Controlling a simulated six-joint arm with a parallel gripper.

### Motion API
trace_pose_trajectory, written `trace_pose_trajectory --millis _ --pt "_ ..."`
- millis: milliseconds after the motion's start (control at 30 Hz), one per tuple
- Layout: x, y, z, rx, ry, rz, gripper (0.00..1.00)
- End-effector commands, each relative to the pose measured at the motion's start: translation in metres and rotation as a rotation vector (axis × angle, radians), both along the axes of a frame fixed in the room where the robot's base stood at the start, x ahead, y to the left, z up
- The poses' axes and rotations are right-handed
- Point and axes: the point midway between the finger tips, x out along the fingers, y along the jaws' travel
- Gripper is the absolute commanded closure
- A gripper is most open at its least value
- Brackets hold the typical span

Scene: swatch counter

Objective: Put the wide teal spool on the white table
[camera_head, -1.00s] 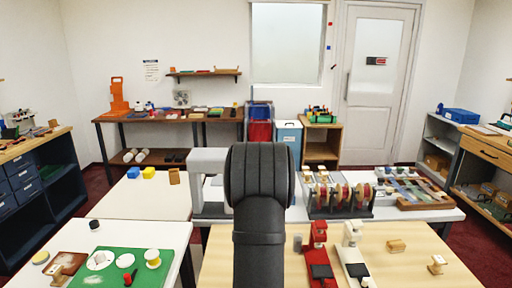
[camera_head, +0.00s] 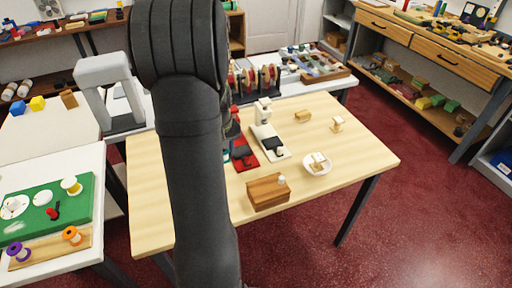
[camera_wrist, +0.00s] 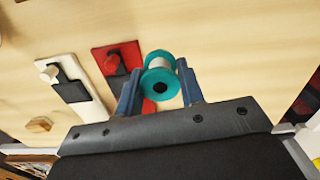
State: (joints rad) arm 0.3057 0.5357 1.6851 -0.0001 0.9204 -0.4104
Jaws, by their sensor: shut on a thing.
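The wide teal spool (camera_wrist: 161,76), with teal flanges and a pale winding, is between the two blue fingers of my gripper (camera_wrist: 162,74) in the wrist view. My gripper is shut on it. Behind it lie the light wood tabletop and a red-based stand (camera_wrist: 118,62); its height above them is unclear. In the head view my dark arm hides most of the gripper and spool. A white table (camera_head: 50,167) stands at the left, bearing a green mat (camera_head: 83,205) and a wood strip with a purple spool (camera_head: 17,252) and an orange spool (camera_head: 72,236).
The wood table (camera_head: 350,150) holds a white-based stand (camera_head: 270,141), a wooden block (camera_head: 267,192), a white bowl (camera_head: 318,168) and small wooden pieces. A grey arch-shaped machine (camera_head: 103,75) stands behind at left. A yellow-and-white spool (camera_head: 71,187) stands on the mat.

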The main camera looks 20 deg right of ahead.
Motion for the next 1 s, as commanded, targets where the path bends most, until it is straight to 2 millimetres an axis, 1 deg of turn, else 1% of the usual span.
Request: trace_pose_trajectory --millis 33,133,233,300,367,467,800,900,1000 --pt "-0.012 -0.016 0.007 -0.001 -0.002 0.002 0.9" --pt "-0.03 -0.036 0.015 -0.001 -0.002 0.024 0.9" --pt "-0.043 -0.048 0.021 0.0 -0.001 0.04 0.9" --pt "-0.048 -0.053 0.023 0.0 0.0 0.046 0.9" --pt "-0.05 -0.054 0.023 0.001 0.001 0.052 0.9" --pt "-0.042 -0.046 0.015 0.001 0.002 0.058 0.9" --pt "0.01 0.009 -0.03 0.001 0.003 0.059 0.9" --pt "0.021 0.02 -0.039 0.001 0.002 0.057 0.9" --pt "0.027 0.026 -0.044 0.0 0.001 0.055 0.9"
